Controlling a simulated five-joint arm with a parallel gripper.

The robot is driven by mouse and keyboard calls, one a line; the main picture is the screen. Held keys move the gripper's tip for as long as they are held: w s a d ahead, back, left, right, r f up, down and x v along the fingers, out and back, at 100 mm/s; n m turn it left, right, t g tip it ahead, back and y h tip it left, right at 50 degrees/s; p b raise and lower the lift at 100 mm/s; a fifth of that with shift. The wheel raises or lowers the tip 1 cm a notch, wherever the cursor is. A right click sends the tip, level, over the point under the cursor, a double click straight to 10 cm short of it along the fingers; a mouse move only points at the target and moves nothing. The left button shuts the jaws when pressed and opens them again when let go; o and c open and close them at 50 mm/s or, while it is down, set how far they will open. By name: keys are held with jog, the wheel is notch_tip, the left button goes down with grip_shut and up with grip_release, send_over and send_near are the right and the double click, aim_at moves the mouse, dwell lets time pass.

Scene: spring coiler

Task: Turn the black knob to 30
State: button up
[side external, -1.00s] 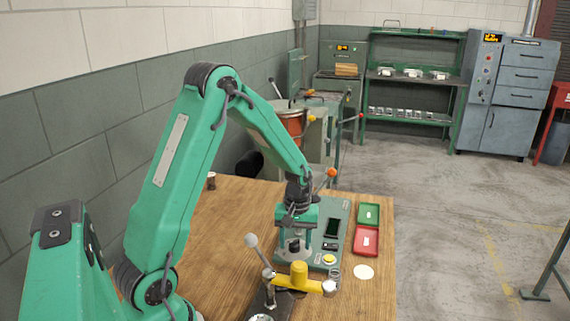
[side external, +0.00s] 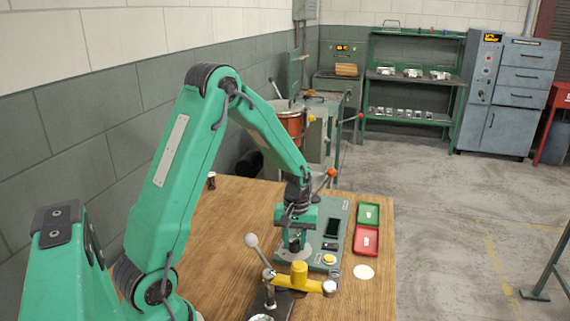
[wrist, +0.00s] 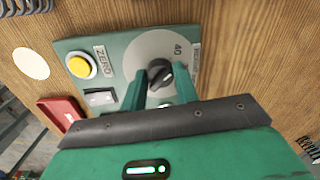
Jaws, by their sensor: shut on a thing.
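The black knob (wrist: 159,74) sits on a pale round dial (wrist: 150,48) on the green panel. The number 40 shows on the dial, up and right of the knob; the other numbers are hidden or unreadable. My gripper (wrist: 160,80) has one finger on each side of the knob and is shut on it. The side external view shows my gripper (side external: 294,242) low over the panel (side external: 312,262), with the knob mostly hidden by it. I cannot read the exact setting.
The panel has a yellow button (wrist: 81,67) marked ZERO and a black rocker switch (wrist: 100,97). A red tray (side external: 366,241) and a green tray (side external: 368,215) lie to its right. A yellow lever arm (side external: 299,277) with a grey ball handle stands close in front.

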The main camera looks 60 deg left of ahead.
aim_at(295, 241)
jog(key=m, duration=0.4)
jog(key=shift+w+d, duration=0.1)
jog(key=shift+m+t, duration=0.3)
jog(key=shift+m, duration=1.9)
jog(key=o, duration=1)
jog(key=shift+r, duration=0.1)
notch_tip(295, 241, up, 7)
jog(key=shift+f, duration=0.1)
jog(key=shift+r, duration=0.4)
